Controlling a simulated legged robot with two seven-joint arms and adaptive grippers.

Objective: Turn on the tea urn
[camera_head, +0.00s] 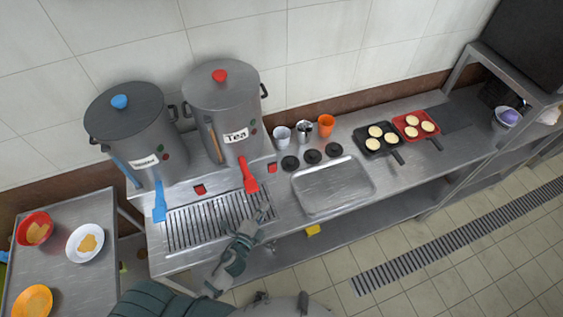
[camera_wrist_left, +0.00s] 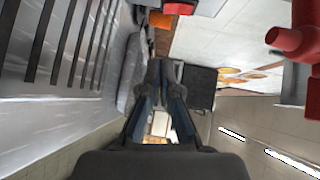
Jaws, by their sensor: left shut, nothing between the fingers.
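The tea urn (camera_head: 222,105) is a grey pot with a red lid knob and a "Tea" label, with small red and green marks beside the label. Its red tap (camera_head: 249,178) sticks out at the front; a red tap part (camera_wrist_left: 295,42) shows large at the right of the left wrist view. A red switch-like piece (camera_head: 271,168) sits on the ledge right of the tap. My left gripper (camera_head: 264,213) is shut and empty, over the right end of the drip grate, in front of and below the tap. Its closed fingers (camera_wrist_left: 167,75) also show in the left wrist view. My right gripper is not seen.
A second urn (camera_head: 128,130) with a blue knob and blue tap (camera_head: 160,202) stands at left, with another red piece (camera_head: 200,189) near it. A drip grate (camera_head: 205,222), a metal tray (camera_head: 333,187), cups (camera_head: 326,125) and pans (camera_head: 378,139) share the counter.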

